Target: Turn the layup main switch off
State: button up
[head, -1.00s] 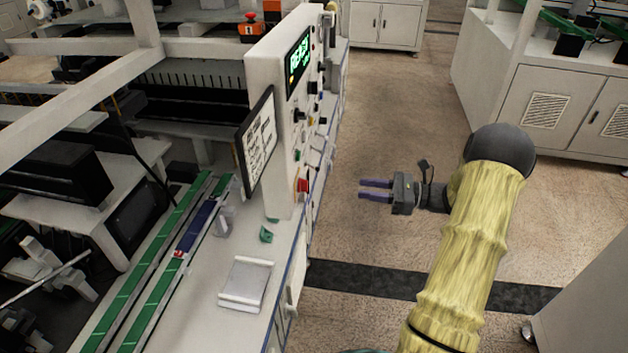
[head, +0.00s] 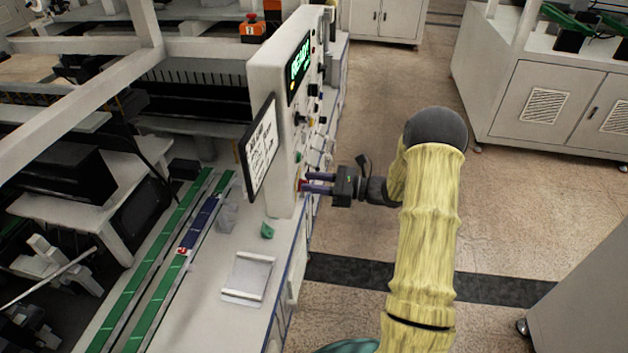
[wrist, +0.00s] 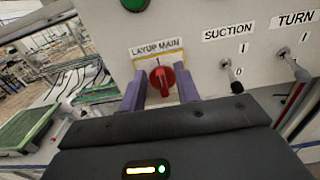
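The layup main switch is a red rotary knob (wrist: 162,82) on a yellow plate under the label "LAYUP MAIN". Its grip bar stands close to upright in the wrist view. My gripper (wrist: 160,88) is open, with one purple finger on each side of the knob and a gap to it on both sides. In the head view my gripper (head: 306,183) points left at the lower part of the white control panel (head: 283,150). There the switch is mostly hidden by the fingers. Whether the fingertips touch the panel I cannot tell.
A SUCTION toggle (wrist: 232,75) and a TURN toggle (wrist: 292,66) sit right of the knob, with a green button (wrist: 134,4) above. The panel display (head: 299,63) shows green text reading "READY". A tilted screen (head: 259,148) projects left of the panel. Open floor lies right of the panel.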

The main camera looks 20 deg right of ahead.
grip_shut()
